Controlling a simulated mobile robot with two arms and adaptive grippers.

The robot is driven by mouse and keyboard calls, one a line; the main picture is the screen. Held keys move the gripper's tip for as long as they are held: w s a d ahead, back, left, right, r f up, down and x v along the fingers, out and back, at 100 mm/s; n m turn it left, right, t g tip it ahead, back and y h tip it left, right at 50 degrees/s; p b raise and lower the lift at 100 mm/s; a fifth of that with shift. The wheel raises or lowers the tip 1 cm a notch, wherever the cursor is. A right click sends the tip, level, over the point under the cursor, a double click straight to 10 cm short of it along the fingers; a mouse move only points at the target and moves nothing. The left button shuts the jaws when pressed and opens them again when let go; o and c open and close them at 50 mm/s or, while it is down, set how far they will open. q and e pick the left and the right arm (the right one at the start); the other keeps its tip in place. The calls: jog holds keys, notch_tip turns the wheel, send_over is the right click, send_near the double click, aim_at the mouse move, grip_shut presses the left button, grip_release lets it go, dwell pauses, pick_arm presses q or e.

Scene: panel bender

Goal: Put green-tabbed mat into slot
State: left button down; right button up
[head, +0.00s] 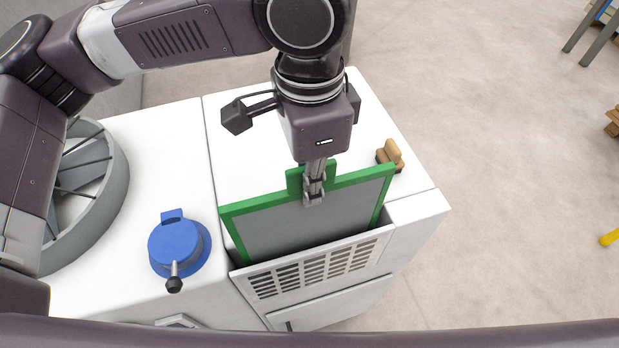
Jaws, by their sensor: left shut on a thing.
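The green-tabbed mat (300,222) is a grey panel with a green frame and a green tab at its top edge. It stands nearly upright, slightly tilted in the picture. My left gripper (314,196) is shut on the mat at its tab, from above. The mat's lower edge is hidden behind a slotted grey front panel (318,268) at the front of the white cabinet; the slot (234,262) opens behind that panel. How deep the mat sits in the slot cannot be told. My right gripper is not in view.
A blue round cap with a dark-tipped lever (176,244) sits left of the slot on the white top (160,135). A grey wheel (112,190) is further left. A small brown block (391,156) lies right of the mat. Open floor (510,190) is at right.

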aim_at(309, 222)
pick_arm(q)
jog(key=shift+f+b, duration=2.4)
jog(key=shift+f, duration=3.3)
jog(key=c, duration=2)
grip_release()
jog(key=shift+r, duration=0.1)
notch_tip(309, 222, up, 12)
jog(key=shift+f, duration=0.1)
